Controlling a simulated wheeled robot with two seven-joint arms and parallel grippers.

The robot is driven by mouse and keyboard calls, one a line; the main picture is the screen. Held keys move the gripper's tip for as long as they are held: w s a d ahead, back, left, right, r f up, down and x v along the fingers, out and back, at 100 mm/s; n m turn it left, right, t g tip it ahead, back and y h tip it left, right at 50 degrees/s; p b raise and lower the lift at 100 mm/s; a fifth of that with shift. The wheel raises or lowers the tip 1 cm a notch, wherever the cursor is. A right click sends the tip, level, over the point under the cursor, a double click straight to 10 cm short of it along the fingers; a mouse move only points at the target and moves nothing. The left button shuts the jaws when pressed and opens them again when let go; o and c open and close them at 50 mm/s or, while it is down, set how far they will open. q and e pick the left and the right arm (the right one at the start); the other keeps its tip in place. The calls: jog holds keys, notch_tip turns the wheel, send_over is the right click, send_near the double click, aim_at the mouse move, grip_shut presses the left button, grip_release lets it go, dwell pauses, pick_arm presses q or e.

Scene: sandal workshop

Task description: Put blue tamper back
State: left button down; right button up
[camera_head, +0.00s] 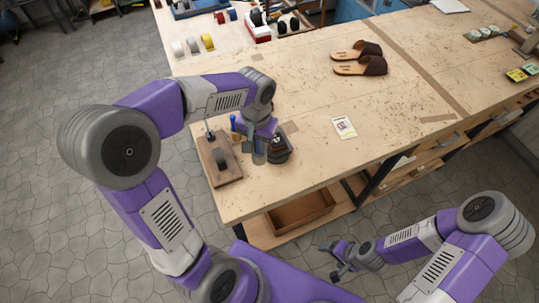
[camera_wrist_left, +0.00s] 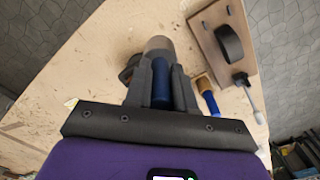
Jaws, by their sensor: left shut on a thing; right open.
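My left gripper (camera_head: 257,140) is shut on the blue tamper, just above the table's near left end. In the left wrist view its two fingers (camera_wrist_left: 161,85) clasp the dark blue handle (camera_wrist_left: 161,90), with a dull grey-brown cylindrical end (camera_wrist_left: 158,44) beyond them. That end also shows below the gripper in the head view (camera_head: 259,157). A wooden board with a black ring (camera_head: 218,181) lies just left of the gripper; the board also shows at the right in the wrist view (camera_wrist_left: 207,25). My right gripper (camera_head: 336,261) is open and empty, off the table's front edge.
A dark round container (camera_head: 280,149) stands right beside the held tamper, partly hidden. A blue-handled tool with a tan end (camera_wrist_left: 208,95) and a grey-handled tool (camera_wrist_left: 248,90) lie near the board. A card (camera_head: 344,127) and sandals (camera_head: 360,66) lie further right, with clear tabletop between.

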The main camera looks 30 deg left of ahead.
aim_at(258, 164)
pick_arm(q)
jog(key=f, duration=0.2)
jog(key=s+f, duration=0.1)
jog(key=f, duration=0.2)
jog(key=shift+s+f+b, duration=0.1)
jog(key=shift+s+b, duration=0.05)
jog(key=shift+b, duration=0.2)
jog(key=shift+f, duration=0.35)
notch_tip(258, 164, down, 3)
jog(key=shift+f, duration=0.25)
pick_arm(e)
jog(key=shift+s+f, duration=0.4)
jog(key=shift+f, duration=0.1)
pick_arm(q)
jog(key=shift+f+b, duration=0.15)
jog(key=shift+b, duration=0.25)
jog(key=c, duration=1)
grip_release()
jog(key=shift+o, duration=0.2)
pick_arm(e)
jog(key=shift+f, duration=0.15)
